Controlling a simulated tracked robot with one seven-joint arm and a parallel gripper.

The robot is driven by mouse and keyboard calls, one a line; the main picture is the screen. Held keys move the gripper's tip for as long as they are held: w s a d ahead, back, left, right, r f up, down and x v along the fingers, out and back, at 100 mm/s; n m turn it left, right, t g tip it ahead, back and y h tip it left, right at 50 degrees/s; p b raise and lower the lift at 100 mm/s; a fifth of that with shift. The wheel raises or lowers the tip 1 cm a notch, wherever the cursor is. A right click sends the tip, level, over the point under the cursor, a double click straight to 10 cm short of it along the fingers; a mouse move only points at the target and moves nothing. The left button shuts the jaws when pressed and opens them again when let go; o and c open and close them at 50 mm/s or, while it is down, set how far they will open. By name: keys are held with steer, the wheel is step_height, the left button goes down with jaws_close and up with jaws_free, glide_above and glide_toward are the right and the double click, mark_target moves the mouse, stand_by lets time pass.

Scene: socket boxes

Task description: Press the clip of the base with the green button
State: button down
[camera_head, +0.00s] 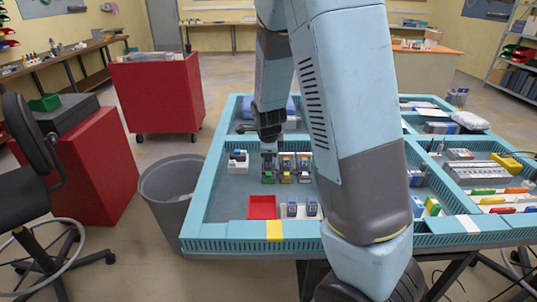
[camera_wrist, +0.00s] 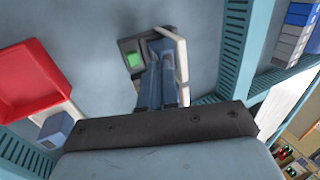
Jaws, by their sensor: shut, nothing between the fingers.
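In the head view, a small row of socket bases stands on the grey floor of the blue-rimmed table. The base with the green button (camera_head: 268,178) is at the left end of the row, beside one with a yellow button (camera_head: 286,177). My gripper (camera_head: 269,147) points down at the left end of the row, close above the base. In the wrist view, the green button (camera_wrist: 133,61) shows on a dark base just left of my shut, empty fingers (camera_wrist: 162,48). The fingers hide part of the base. I cannot tell whether they touch the clip.
A red tray (camera_head: 262,207) and a white holder with blue blocks (camera_head: 302,210) lie nearer the front. A white box (camera_head: 238,160) stands to the left. The raised blue rim (camera_head: 215,245) bounds the compartment. Bare grey floor lies left of the red tray.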

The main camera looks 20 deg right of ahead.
steer(key=shift+w+d, duration=0.1)
steer(key=shift+w, duration=0.35)
steer(key=shift+w, duration=0.1)
